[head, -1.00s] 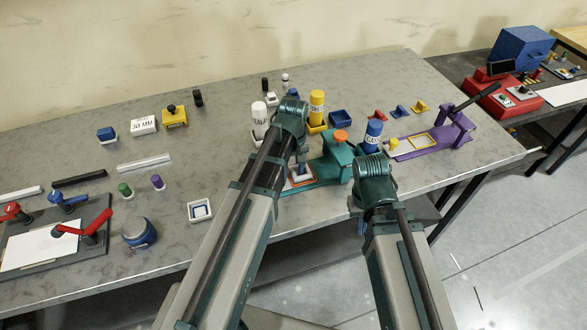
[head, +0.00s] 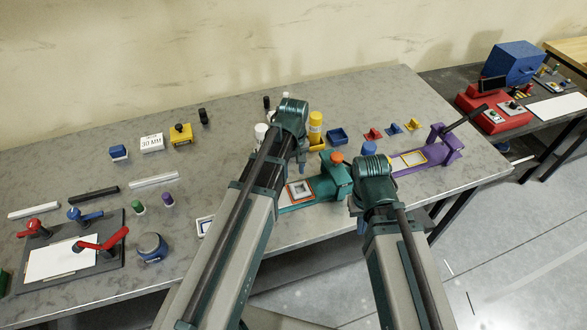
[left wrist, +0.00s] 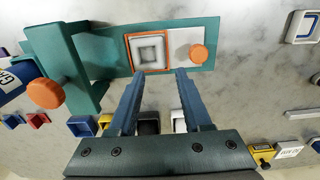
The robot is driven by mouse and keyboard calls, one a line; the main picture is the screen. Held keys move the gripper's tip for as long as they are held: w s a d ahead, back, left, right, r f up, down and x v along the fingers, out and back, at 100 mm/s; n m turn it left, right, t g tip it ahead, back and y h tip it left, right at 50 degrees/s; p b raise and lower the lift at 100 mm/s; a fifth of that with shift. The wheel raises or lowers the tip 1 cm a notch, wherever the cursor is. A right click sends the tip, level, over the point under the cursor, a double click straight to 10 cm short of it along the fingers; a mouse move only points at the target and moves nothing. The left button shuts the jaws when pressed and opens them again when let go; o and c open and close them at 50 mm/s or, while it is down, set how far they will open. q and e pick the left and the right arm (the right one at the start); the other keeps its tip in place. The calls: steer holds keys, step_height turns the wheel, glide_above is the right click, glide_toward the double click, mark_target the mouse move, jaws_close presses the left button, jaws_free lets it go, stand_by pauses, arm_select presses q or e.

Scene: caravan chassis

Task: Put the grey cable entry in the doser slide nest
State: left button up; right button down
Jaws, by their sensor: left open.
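A grey square piece, which looks like the cable entry (head: 300,190), lies inside the orange square frame of the teal slide fixture (head: 329,184). In the left wrist view the grey piece (left wrist: 150,49) sits flat within the orange frame (left wrist: 132,38), with a lighter band around its centre. My left gripper (head: 302,165) is open and empty. In the left wrist view its two fingertips (left wrist: 163,74) are at the fixture's edge beside the frame, apart from the piece. My right gripper is mostly hidden behind its wrist in the head view; only a small blue bit (head: 361,227) shows.
An orange knob (left wrist: 198,53) and an upright teal bracket (left wrist: 78,67) stand on the teal fixture. A purple fixture (head: 430,157) stands to the right.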

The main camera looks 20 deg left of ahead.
arm_select(q)
steer(key=s+d+r+m+y+p, duration=0.1)
steer(key=s+d+r+m, duration=0.2)
steer(key=s+d+m, duration=0.7)
steer(key=s, duration=0.4)
steer(key=shift+s+d+m+p, duration=0.15)
steer(key=shift+d+m+p, duration=0.1)
steer(key=shift+m+p, duration=0.1)
arm_select(e)
step_height(320, 180, up, 3)
steer(key=shift+f, duration=0.1)
